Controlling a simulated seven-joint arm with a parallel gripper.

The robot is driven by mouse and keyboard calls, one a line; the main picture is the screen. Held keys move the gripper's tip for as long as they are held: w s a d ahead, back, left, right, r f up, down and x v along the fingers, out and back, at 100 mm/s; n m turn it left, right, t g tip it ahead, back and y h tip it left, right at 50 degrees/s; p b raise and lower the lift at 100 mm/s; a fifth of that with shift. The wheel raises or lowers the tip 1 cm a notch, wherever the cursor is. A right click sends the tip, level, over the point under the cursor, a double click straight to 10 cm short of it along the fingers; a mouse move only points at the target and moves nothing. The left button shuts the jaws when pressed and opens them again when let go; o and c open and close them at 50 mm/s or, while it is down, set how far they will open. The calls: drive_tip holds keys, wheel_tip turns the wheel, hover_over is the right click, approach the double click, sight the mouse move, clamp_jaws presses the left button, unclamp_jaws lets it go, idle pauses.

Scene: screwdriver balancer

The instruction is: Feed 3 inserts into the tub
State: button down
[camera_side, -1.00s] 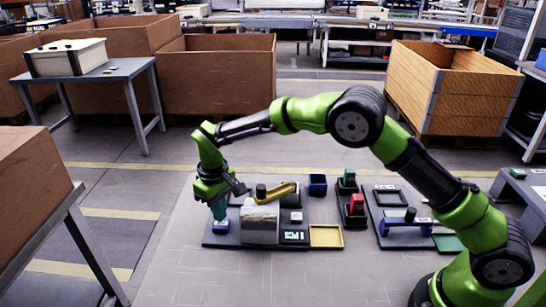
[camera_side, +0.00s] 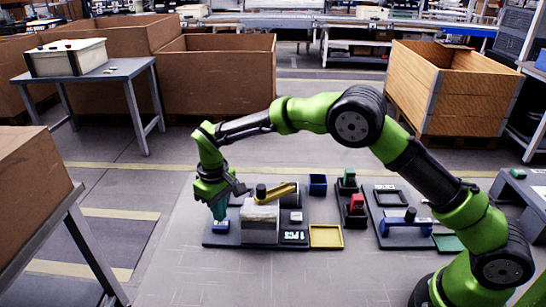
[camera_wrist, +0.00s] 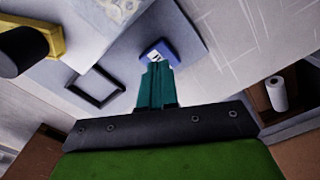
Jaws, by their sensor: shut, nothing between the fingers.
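My gripper (camera_side: 219,211) has teal fingers, shut and empty, pointing down at the left end of a dark base plate (camera_side: 218,242). The fingertips are right at a small blue piece with a white label (camera_side: 221,227); I cannot tell if they touch it. In the wrist view the shut fingers (camera_wrist: 158,72) partly cover that blue piece (camera_wrist: 172,50). A grey block-shaped machine (camera_side: 260,226) with a yellow lever (camera_side: 276,191) and black knob stands beside it. A small blue open tub (camera_side: 317,185) stands behind. I cannot make out any inserts for sure.
A lit display (camera_side: 294,236) and a yellow tray (camera_side: 326,236) are to the right. Red and green pieces (camera_side: 356,203) stand on a dark holder. A blue handle-like part (camera_side: 407,222) is on another plate. The floor in front is clear.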

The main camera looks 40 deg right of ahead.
drive_tip(key=shift+f, duration=1)
idle(0.4)
drive_tip(key=shift+r, duration=3.55)
drive_tip(key=shift+r, duration=3)
drive_tip(key=shift+f, duration=0.1)
drive_tip(key=shift+f, duration=5.45)
drive_tip(key=shift+f, duration=0.65)
